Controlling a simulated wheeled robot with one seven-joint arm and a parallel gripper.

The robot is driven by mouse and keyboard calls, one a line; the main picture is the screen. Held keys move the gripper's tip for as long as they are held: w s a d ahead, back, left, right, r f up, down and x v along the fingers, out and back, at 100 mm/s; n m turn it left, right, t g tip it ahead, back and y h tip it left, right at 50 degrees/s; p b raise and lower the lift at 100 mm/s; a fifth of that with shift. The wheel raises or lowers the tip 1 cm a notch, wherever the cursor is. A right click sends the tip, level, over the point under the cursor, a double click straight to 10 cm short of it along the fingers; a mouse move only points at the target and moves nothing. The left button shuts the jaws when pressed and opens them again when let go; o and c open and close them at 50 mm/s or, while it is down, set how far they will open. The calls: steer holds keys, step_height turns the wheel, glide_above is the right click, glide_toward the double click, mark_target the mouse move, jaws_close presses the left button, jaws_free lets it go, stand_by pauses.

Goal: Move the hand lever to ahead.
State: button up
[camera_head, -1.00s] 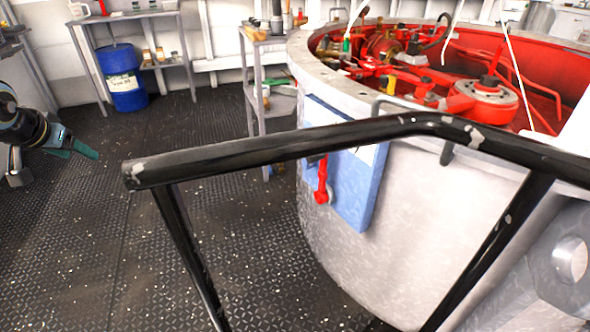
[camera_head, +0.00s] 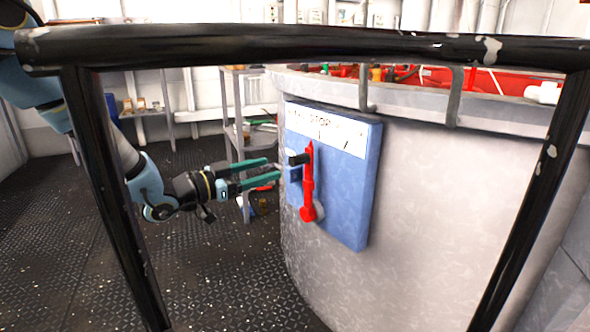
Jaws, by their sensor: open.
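The red hand lever (camera_head: 309,178) is on a blue panel (camera_head: 366,190) fixed to the side of a large grey drum-shaped housing. It stands nearly upright, running up from a round pivot at its lower end. A black grip (camera_head: 297,159) sticks out near its top. A white label (camera_head: 335,137) above carries letters that look like STOP; the rest is too small to read. My gripper (camera_head: 272,168) has two teal fingers, apart and empty. They point right towards the lever, with their tips a little left of the black grip. I see no contact.
A black railing (camera_head: 300,46) with worn paint crosses the top, with posts at left and right, in front of my view. The grey housing (camera_head: 455,210) fills the right side. A shelf unit (camera_head: 238,110) stands behind my gripper. The dark deck (camera_head: 230,265) at lower left is clear.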

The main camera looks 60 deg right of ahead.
mark_target(287, 163)
steer(key=b+x, duration=0.1)
steer(key=x, duration=0.8)
steer(key=shift+d+b, duration=0.2)
steer(key=shift+b, duration=0.1)
jaws_close()
stand_by(1.0)
